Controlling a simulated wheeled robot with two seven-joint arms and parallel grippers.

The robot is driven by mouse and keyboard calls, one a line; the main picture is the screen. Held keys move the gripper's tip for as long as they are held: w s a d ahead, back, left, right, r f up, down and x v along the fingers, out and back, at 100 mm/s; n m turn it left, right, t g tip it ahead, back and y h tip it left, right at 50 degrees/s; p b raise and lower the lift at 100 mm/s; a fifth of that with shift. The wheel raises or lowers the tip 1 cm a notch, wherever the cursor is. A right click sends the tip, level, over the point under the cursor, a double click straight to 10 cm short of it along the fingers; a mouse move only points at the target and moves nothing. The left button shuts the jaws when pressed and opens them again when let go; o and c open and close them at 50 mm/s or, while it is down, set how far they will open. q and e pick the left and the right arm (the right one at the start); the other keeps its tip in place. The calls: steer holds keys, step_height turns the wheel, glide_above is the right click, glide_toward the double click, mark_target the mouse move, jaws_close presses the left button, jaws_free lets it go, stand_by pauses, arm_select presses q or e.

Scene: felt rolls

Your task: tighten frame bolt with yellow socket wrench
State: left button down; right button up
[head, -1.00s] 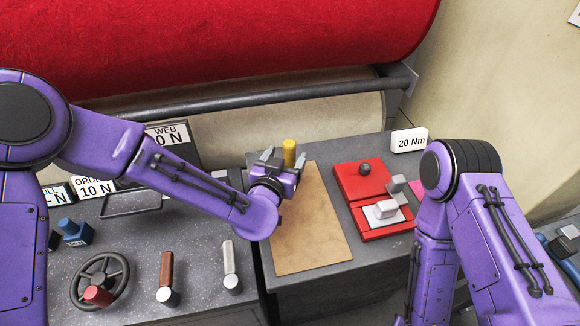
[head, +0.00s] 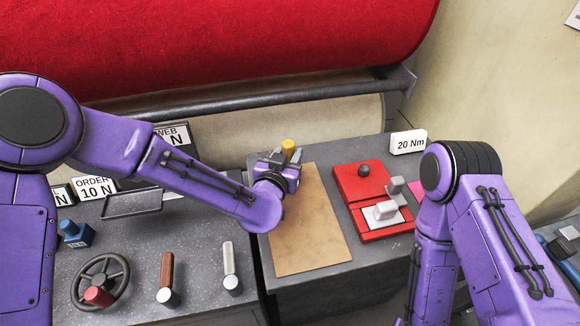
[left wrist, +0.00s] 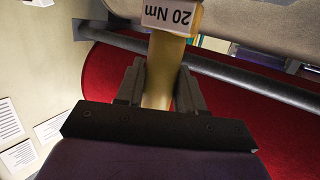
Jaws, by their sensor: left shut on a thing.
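The yellow socket wrench (head: 288,147) shows as a short yellow piece at the back of the right-hand bench, above my left gripper. My left gripper (head: 277,158) is shut on it. In the left wrist view the yellow wrench (left wrist: 162,70) stands between the two dark fingers (left wrist: 160,90), which touch its sides. Its lower part is hidden by the gripper in the head view. I cannot make out the frame bolt in either view. My right arm shows at the right, but its gripper is out of view.
A tan board (head: 305,230) lies on the right bench. Beside it are a red base (head: 350,183) with a black knob and a white "20 Nm" sign (head: 408,142). A dark bar (head: 270,97) runs behind, under the red roll (head: 220,40). A handwheel (head: 99,282) and two levers stand at left.

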arm_select(q)
steer(key=shift+r+p, duration=3.75)
steer(key=shift+r, duration=0.7)
